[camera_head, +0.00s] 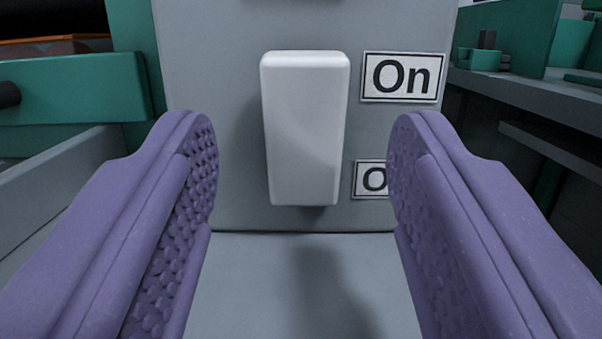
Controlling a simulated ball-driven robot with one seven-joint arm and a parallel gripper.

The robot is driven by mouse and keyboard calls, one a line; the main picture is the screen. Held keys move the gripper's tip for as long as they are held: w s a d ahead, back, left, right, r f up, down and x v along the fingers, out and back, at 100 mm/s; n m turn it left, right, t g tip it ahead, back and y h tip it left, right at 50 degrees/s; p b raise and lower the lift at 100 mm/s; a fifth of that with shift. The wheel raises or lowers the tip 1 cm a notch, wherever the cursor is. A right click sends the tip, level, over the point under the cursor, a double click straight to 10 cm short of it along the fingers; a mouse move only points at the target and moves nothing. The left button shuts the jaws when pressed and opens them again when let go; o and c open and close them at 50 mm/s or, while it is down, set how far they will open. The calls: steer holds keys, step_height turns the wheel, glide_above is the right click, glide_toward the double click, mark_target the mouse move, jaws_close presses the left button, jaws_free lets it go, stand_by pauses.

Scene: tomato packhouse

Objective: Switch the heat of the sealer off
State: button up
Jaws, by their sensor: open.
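A white rocker switch (305,130) stands out from a grey upright panel (215,60), straight ahead between my fingers. A label reading "On" (403,77) is beside its upper end. A second label (368,180) is beside its lower end; only its first letter, "O", shows, as my right finger hides the rest. Which end of the switch is pressed in is hard to tell from this view. My gripper (302,165) is open and empty, with purple padded fingers to either side of the switch, apparently not touching it.
A grey flat surface (290,285) lies below the panel, with a shadow on it. Green machine parts (75,90) stand at the left. At the right are a grey ledge (530,100) and more green parts (520,35).

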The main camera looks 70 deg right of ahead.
steer(key=p+v, duration=0.1)
steer(key=v, duration=0.5)
steer(key=shift+a, duration=0.1)
